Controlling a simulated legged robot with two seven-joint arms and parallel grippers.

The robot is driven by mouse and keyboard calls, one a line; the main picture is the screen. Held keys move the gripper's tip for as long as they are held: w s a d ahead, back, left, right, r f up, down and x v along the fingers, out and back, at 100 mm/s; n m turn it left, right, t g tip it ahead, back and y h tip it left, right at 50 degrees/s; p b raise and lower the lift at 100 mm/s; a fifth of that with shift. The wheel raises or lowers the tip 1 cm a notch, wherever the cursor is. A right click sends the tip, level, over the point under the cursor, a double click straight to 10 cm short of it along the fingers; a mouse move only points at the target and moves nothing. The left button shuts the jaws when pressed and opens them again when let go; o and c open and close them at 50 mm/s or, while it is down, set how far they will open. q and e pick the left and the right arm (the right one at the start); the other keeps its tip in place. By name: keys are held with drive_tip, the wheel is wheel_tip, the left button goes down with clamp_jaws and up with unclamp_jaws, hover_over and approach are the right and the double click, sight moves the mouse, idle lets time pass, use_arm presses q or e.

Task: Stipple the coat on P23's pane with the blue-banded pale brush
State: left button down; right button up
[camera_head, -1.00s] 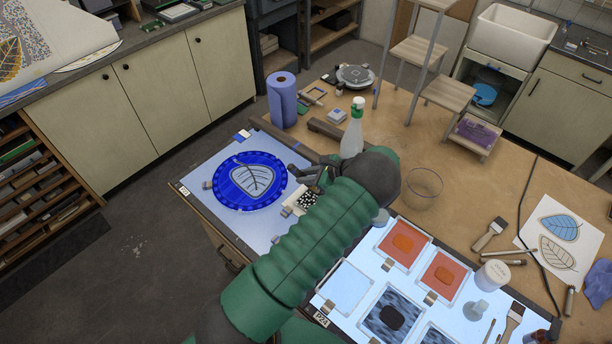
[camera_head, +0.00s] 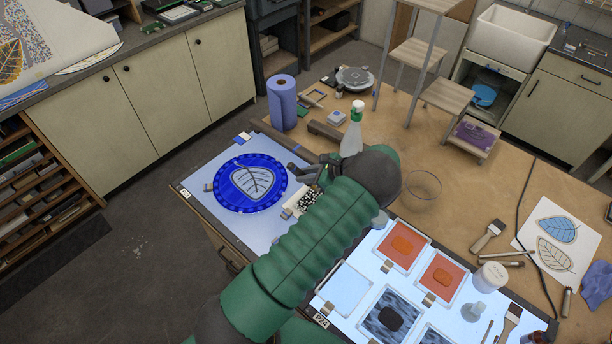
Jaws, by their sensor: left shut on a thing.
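A round blue pane (camera_head: 233,199) with a pale leaf outlined in its middle lies on the left light panel (camera_head: 262,238). The panel's small label (camera_head: 185,191) is too small to read. My left gripper (camera_head: 300,172) is just right of the pane's edge, low over the panel. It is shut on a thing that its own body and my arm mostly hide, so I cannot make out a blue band. A black-and-white patterned piece and a pale block show by the gripper. I cannot tell whether the held thing touches the pane. My right gripper is not in view.
A spray bottle (camera_head: 353,130) and a blue paper roll (camera_head: 282,102) stand behind the gripper. A clear glass bowl (camera_head: 422,186) is to the right. The lit panel marked P24 (camera_head: 321,320) carries several panes. Brushes (camera_head: 488,235) lie at the right.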

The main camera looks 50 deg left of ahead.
use_arm(q)
drive_tip(key=shift+r, duration=0.1)
drive_tip(key=shift+d, duration=0.15)
drive_tip(key=w+d, duration=0.1)
drive_tip(key=d, duration=0.5)
drive_tip(key=shift+w+d, duration=0.15)
drive_tip(key=shift+d, duration=0.2)
drive_tip(key=shift+a+f+b, duration=0.1)
drive_tip(key=shift+f+b, duration=0.5)
drive_tip(key=shift+f, duration=0.25)
drive_tip(key=shift+f, duration=0.25)
idle(0.5)
